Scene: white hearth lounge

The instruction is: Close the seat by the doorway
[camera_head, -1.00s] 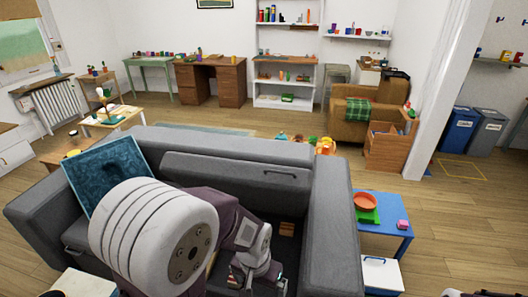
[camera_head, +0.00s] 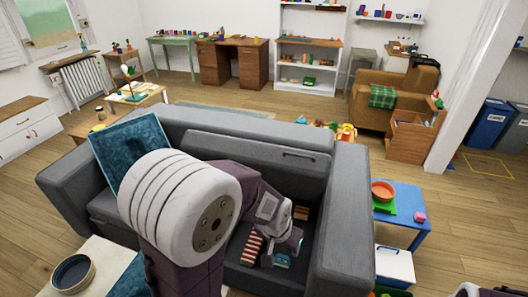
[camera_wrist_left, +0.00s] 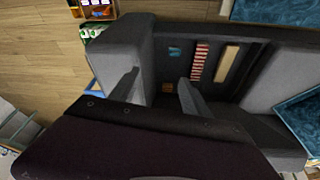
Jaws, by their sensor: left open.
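The seat is the right part of a grey sofa (camera_head: 330,235). Its seat lid (camera_head: 265,160), with a dark bar handle, stands raised against the backrest. The storage box beneath is open. Inside are a red-and-white striped thing (camera_head: 252,246) and a small wooden block (camera_head: 301,212); the wrist view also shows the striped thing (camera_wrist_left: 201,62), a pale wooden bar (camera_wrist_left: 228,65) and a blue item (camera_wrist_left: 175,50). My left gripper (camera_head: 288,250) is over the open box, in front of the lid. In the wrist view its fingers (camera_wrist_left: 158,92) are apart and empty.
The sofa's right armrest (camera_head: 345,215) stands close beside my left gripper. A teal cushion (camera_head: 128,150) leans on the sofa at left. A blue table (camera_head: 408,226) with an orange bowl (camera_head: 383,191) is at right. A round dark-rimmed dish (camera_head: 73,271) is at lower left.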

